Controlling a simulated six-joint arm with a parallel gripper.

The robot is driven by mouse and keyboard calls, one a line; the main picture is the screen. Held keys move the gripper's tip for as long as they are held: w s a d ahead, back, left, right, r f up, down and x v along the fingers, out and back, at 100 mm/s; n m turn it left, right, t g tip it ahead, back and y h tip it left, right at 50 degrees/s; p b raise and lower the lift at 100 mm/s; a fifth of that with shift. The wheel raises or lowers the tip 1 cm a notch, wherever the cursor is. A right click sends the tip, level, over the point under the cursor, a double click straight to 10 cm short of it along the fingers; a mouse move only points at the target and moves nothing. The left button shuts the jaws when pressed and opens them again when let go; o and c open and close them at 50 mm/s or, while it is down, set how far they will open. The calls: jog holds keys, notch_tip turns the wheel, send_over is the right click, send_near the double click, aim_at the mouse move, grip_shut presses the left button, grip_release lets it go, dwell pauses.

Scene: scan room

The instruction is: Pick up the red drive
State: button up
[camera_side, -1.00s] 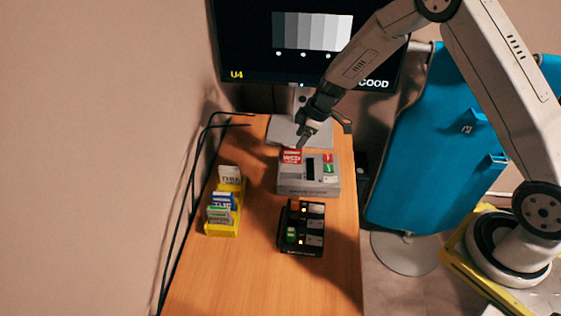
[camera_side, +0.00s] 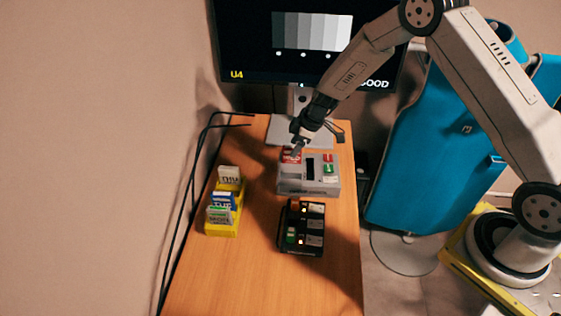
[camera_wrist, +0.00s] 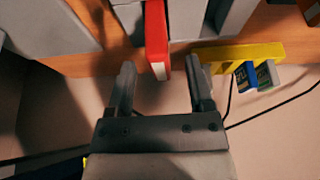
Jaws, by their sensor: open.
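The red drive (camera_side: 291,157) stands at the left back of a grey box (camera_side: 308,188) on the table in the side view, partly covered by my gripper (camera_side: 296,146). In the wrist view the red drive (camera_wrist: 156,35) shows as a narrow red slab with a pale end. My gripper (camera_wrist: 161,63) is open there, one finger on each side of the drive's near end, with gaps visible at both sides. I cannot tell how far the fingers reach down along it.
A yellow rack (camera_side: 222,230) with several labelled drives stands at the left. A black dock (camera_side: 300,249) with lit lamps sits in front of the grey box. A monitor (camera_side: 240,50) stands behind. The table's front part is clear.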

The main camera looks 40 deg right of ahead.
aim_at(289, 153)
jog(key=shift+x, duration=2.1)
jog(key=shift+r, duration=0.1)
grip_shut()
